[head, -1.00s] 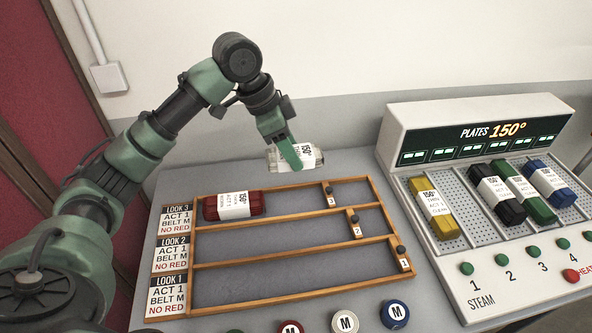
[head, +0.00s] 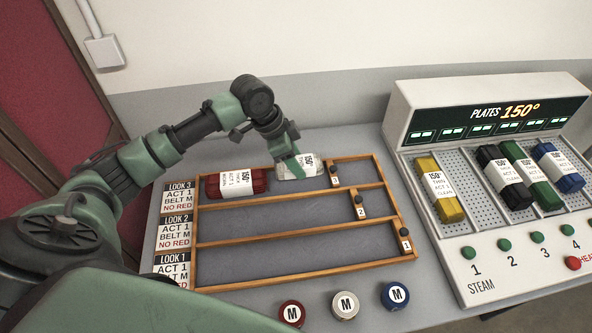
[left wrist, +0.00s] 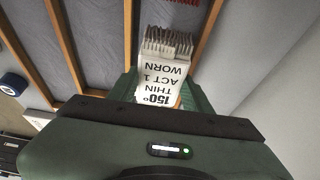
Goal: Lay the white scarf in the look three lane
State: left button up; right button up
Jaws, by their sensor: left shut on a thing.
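The white scarf (head: 284,170) is a rolled bundle with a paper band reading 150°, thin, act 1, worn; it also shows in the left wrist view (left wrist: 168,45). My left gripper (head: 298,164) is shut on it. The scarf is at the look three lane (head: 320,172), the back lane of the wooden rack, right of the red scarf (head: 240,183). I cannot tell whether it touches the lane floor. The look 3 card (head: 174,185) reads act 1, belt M, no red. My right gripper is not in view.
The look 2 lane (head: 280,211) and look 1 lane (head: 290,246) are empty but for numbered pegs at their right ends. A steam machine (head: 480,235) with yellow, black, green and blue bundles stands right. Several round M pieces, one of them white (head: 345,305), lie in front.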

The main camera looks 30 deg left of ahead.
aim_at(296, 182)
pick_arm(q)
jog(key=shift+f, duration=2.35)
jog(key=shift+f, duration=0.1)
jog(key=o, duration=1.1)
jog(key=v, duration=1.2)
jog(key=shift+b, duration=0.4)
